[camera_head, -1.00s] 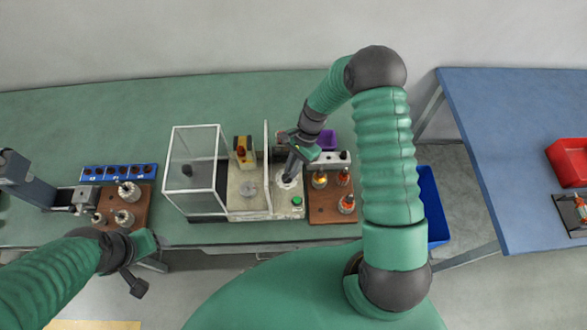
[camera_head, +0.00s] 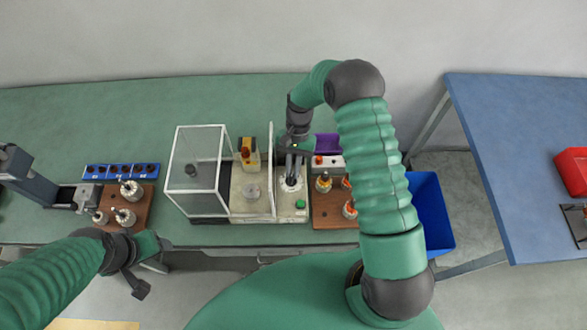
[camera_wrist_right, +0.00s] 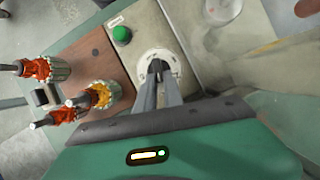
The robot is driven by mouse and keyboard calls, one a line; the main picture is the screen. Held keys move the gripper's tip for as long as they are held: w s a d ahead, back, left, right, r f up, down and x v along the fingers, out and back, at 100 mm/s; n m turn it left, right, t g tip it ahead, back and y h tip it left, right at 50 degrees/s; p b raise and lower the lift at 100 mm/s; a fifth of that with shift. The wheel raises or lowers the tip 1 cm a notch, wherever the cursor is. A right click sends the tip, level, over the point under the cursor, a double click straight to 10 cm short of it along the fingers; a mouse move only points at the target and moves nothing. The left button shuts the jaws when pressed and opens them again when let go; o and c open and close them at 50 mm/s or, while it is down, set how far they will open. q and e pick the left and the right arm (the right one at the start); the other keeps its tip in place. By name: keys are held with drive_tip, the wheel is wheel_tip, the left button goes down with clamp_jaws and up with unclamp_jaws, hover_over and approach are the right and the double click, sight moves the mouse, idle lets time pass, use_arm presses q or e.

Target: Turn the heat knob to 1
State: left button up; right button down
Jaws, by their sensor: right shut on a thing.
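The heat knob (camera_wrist_right: 157,67) is a small dark knob on a round white dial (camera_wrist_right: 148,57), on the beige machine panel (camera_wrist_right: 182,30). My right gripper (camera_wrist_right: 158,74) points down at the dial and its fingers are shut on the knob. The fingers hide much of the knob, and I cannot read its setting. In the head view my right gripper (camera_head: 291,180) stands over the dial (camera_head: 291,185), right of the clear-walled box. My left gripper (camera_head: 140,288) hangs low at the table's front edge, away from the machine.
A green button (camera_wrist_right: 122,35) sits beside the dial. A brown board (camera_wrist_right: 95,65) with several armatures adjoins the panel. A clear guard box (camera_head: 193,172) stands on the machine's left. A blue bin (camera_head: 430,212) lies right of the table.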

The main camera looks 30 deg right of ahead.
drive_tip(key=shift+w+r, duration=0.1)
drive_tip(key=c, duration=1.5)
unclamp_jaws()
drive_tip(key=shift+a, duration=0.1)
drive_tip(key=shift+o, duration=0.2)
